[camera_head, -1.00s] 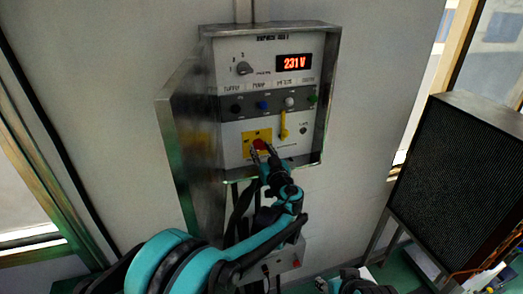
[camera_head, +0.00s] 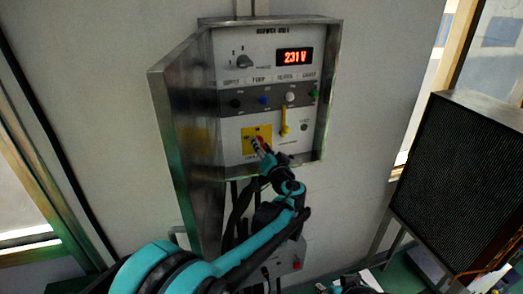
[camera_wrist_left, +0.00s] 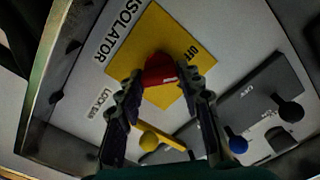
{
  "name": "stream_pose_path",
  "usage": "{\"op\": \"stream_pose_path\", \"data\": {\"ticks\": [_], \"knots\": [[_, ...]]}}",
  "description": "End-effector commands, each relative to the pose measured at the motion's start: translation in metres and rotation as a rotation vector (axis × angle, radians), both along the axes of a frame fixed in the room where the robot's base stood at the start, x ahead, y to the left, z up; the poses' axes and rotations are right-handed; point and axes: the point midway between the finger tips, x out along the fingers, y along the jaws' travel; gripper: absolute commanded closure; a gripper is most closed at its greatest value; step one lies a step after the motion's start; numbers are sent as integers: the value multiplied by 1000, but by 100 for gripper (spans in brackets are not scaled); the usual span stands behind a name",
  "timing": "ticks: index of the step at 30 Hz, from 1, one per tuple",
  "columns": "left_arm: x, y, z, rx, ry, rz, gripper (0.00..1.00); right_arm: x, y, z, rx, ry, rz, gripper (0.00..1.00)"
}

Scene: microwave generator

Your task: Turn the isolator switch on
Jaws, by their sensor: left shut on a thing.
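The isolator switch is a red knob (camera_head: 261,139) on a yellow plate (camera_head: 248,147), low on the front of a grey metal cabinet. In the left wrist view the red knob (camera_wrist_left: 159,69) sits between my fingertips, and "OFF" shows on the yellow plate (camera_wrist_left: 134,56) to its upper right. My left gripper (camera_head: 258,146) is shut on the red knob; its fingers (camera_wrist_left: 160,84) lie on either side of it. The fingers partly cover the knob and plate in the head view. Part of my right arm shows at the bottom edge; its fingers cannot be made out.
A display (camera_head: 295,57) reads 231 V. Beside it is a rotary selector (camera_head: 244,61). Black, blue, white and green knobs (camera_head: 290,97) sit in a grey strip. A yellow lever (camera_head: 285,121) stands close right of the isolator. A dark mesh-fronted box (camera_head: 455,180) stands at right.

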Motion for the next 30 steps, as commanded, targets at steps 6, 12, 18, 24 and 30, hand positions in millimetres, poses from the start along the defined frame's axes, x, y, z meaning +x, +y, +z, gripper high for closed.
{"op": "stream_pose_path", "data": {"ticks": [6,12,18,24,30], "knots": [[0,-1,-2,196,64,-1,93,0,0,-10,0,0,0,55],[0,-2,-2,375,123,-2,93,0,0,-17,0,0,0,55],[0,-2,-3,549,178,-3,93,0,0,-22,0,0,0,55],[0,-2,-3,694,226,-3,93,0,0,-26,0,0,0,55],[0,-3,-3,798,260,-4,93,0,0,-29,0,0,0,55]]}}
